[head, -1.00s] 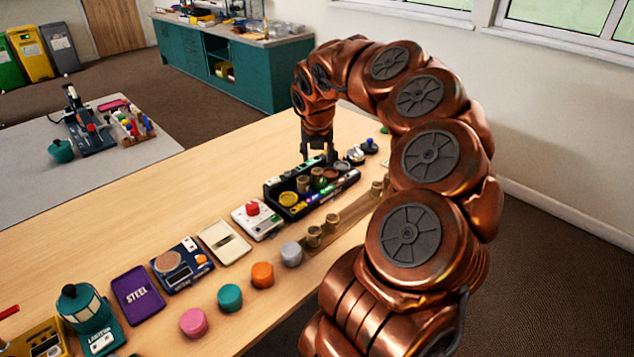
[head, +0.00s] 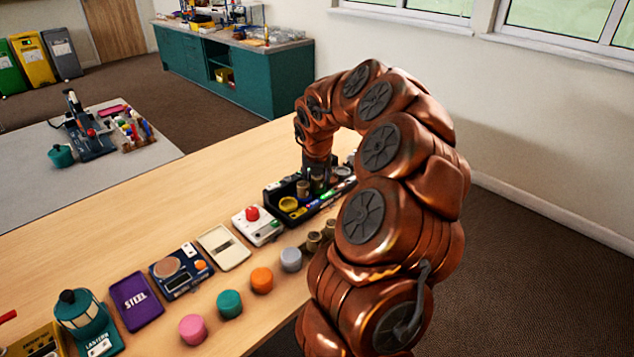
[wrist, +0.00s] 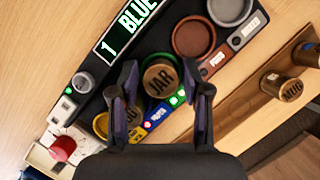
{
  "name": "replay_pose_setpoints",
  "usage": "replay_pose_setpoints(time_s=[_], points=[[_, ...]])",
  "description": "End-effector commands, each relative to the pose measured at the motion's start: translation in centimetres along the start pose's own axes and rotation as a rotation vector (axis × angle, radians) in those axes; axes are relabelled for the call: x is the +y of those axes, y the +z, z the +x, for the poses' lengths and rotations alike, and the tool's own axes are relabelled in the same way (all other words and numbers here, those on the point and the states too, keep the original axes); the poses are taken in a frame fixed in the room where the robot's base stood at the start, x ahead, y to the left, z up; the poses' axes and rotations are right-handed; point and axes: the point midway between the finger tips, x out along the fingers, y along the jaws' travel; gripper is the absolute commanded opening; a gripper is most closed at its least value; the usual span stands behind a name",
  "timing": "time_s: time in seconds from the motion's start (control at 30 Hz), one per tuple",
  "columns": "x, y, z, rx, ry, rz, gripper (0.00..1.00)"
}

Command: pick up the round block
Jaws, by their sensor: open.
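Several round wooden blocks are in view, and I cannot tell which one the task means. One marked JAR (wrist: 160,79) stands in the black tray (wrist: 88,50), on a round green spot. My gripper (wrist: 167,98) is open above the tray, its fingers on either side of the JAR block in the wrist view. I cannot tell whether they touch it. A second wooden block (wrist: 131,114) is partly hidden behind the left finger. In the head view the gripper (head: 318,176) reaches down into the tray (head: 272,197), near a wooden block (head: 303,188).
A wooden strip (wrist: 240,97) beside the tray holds more round blocks (wrist: 290,88). Pink (head: 193,328), teal (head: 229,303), orange (head: 261,280) and grey (head: 291,259) round pieces stand along the front. A white box with a red button (head: 252,213) is left of the tray.

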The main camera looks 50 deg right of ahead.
Motion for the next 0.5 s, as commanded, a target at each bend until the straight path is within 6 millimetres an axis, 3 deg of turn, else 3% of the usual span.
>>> replay_pose_setpoints(time_s=[0.23,0.5], points=[[0.00,0.02,0.03,0.000,0.000,0.000,0.46],[0.01,0.01,0.03,0.000,0.000,0.000,0.18]])
